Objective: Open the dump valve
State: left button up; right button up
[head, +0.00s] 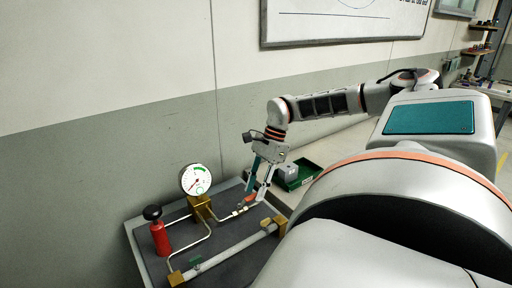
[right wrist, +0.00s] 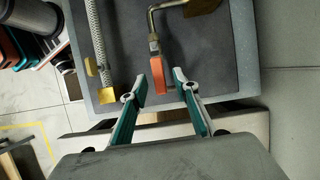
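An orange valve handle (right wrist: 157,76), seemingly the dump valve's, sits at the end of a bent metal pipe. It points toward my right gripper in the right wrist view, and shows as a small orange spot in the head view (head: 250,198). My right gripper (right wrist: 160,82) is open, its teal fingertips on either side of the handle with gaps showing on both sides. In the head view my right gripper (head: 255,193) points down at the handle. I cannot tell whether the handle is fully between the fingers in depth. My left gripper is not in view.
The grey tank top (head: 232,262) carries a round gauge (head: 195,180) on a brass block (head: 202,207), a red cylinder (head: 160,238) with a black knob, and a thick pipe (head: 232,248). A green crate (head: 304,179) stands behind my right gripper. The wall is close behind.

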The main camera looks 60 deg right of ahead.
jog(key=v, duration=1.2)
jog(key=shift+s, duration=0.1)
dwell(0.4)
